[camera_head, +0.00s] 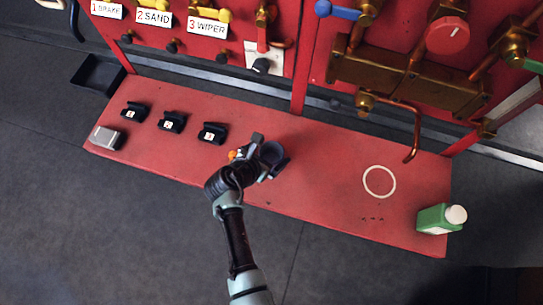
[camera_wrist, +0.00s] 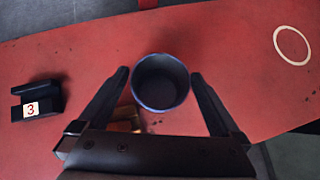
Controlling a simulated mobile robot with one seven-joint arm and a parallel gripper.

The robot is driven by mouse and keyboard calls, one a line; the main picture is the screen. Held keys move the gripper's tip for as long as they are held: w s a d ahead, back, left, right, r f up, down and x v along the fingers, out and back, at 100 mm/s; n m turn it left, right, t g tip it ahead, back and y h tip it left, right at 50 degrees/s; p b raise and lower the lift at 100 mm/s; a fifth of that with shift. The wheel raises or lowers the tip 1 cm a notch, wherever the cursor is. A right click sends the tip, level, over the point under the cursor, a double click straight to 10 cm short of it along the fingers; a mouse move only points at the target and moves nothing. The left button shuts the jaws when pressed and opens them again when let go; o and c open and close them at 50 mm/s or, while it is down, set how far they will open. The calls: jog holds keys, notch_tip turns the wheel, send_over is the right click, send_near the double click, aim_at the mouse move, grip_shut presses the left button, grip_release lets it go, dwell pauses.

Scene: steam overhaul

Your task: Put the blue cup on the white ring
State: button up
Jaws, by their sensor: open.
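The blue cup (camera_wrist: 160,84) stands upright on the red bench in the wrist view, dark inside with a blue rim. In the head view the cup (camera_head: 271,153) is partly hidden by my gripper. My gripper (camera_wrist: 163,78) is open, with one finger on each side of the cup and a visible gap at each side. In the head view my gripper (camera_head: 268,158) is at the middle of the bench. The white ring (camera_head: 379,181) is a thin circle on the bench to the right, empty. It also shows at the upper right of the wrist view (camera_wrist: 292,45).
The red bench (camera_head: 330,165) is bare between cup and ring. Black numbered holders (camera_head: 172,121) and a grey block (camera_head: 106,138) are left. A copper pipe (camera_head: 414,135) hangs behind the ring.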

jog(key=shift+w+d+f, duration=0.15)
jog(key=shift+w+f, duration=0.05)
jog(key=shift+f, duration=0.05)
jog(key=c, duration=1.4)
